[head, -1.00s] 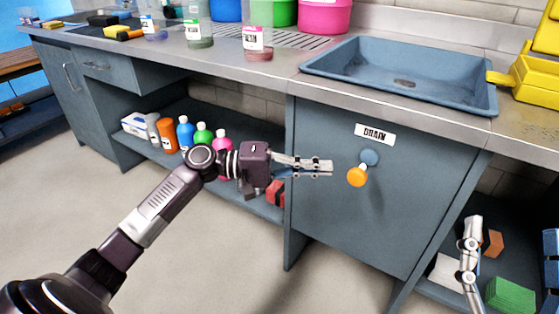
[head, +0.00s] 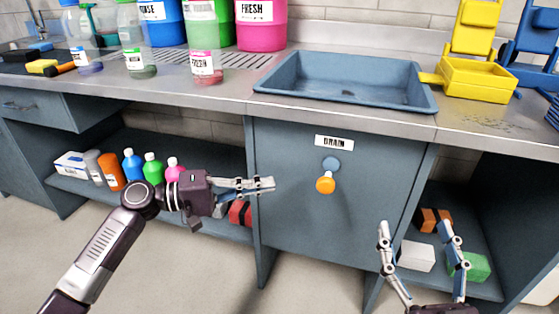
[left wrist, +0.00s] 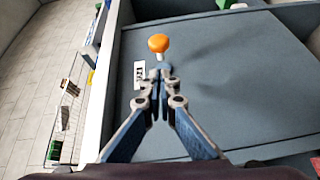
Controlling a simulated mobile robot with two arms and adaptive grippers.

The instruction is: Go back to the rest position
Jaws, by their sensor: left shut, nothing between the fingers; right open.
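My left gripper (head: 268,185) is shut and empty, held in front of the counter's lower cabinet, left of the orange drain knob (head: 325,183). In the left wrist view its closed fingertips (left wrist: 160,72) point toward the orange knob (left wrist: 159,43), which shows beyond them; they look apart from it. The knob sits on a blue round mount under a DRAIN label (head: 334,142). My right gripper (head: 415,228) is open and empty at the lower right, its two fingers spread in front of the lower shelf.
Rinse and fresh buckets and jars stand at the back left. Bottles (head: 133,165) line the lower left shelf; blocks and a green sponge (head: 470,266) lie on the right one.

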